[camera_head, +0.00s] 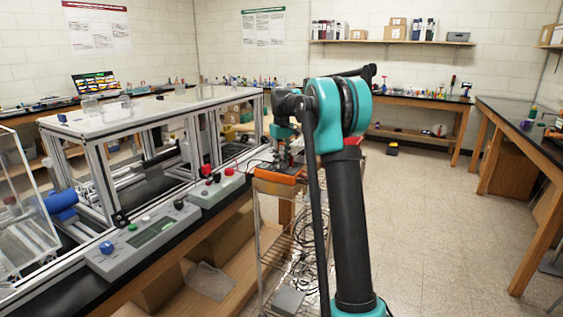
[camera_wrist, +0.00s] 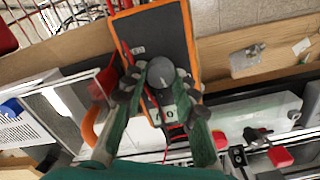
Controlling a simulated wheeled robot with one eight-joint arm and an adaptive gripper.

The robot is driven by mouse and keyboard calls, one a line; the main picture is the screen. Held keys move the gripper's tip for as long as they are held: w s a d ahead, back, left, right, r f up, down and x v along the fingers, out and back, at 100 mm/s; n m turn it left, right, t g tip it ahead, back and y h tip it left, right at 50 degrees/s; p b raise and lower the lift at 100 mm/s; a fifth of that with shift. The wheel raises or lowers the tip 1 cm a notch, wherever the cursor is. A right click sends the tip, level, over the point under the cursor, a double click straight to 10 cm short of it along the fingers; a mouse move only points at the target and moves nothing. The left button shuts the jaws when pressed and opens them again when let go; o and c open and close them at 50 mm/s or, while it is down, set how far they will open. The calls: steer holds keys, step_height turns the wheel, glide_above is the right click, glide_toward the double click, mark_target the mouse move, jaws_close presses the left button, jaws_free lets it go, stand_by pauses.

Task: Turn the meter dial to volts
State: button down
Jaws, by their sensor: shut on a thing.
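The meter (camera_wrist: 157,30) is a dark slab with an orange edge, seen from above in the wrist view. Its round grey dial (camera_wrist: 160,73) carries a small light mark. My gripper (camera_wrist: 161,86) has its two green and grey fingers on either side of the dial, shut on it. A light label with dark marks shows between the fingers below the dial; I cannot read it clearly. In the head view the orange meter (camera_head: 280,174) lies at the bench end, beneath my gripper (camera_head: 285,155); the dial is hidden there.
A grey control box (camera_head: 145,240) with a screen and knobs stands on the bench, and a second box (camera_head: 216,188) has red and black knobs. The aluminium extrusion frame (camera_head: 95,165) rises behind them. A wire rack (camera_head: 285,240) stands below my arm.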

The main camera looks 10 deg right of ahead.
mark_target(282, 163)
steer(key=shift+m, duration=1)
steer(key=c, duration=1.2)
jaws_free()
step_height(282, 163, up, 12)
steer(key=shift+s, duration=0.1)
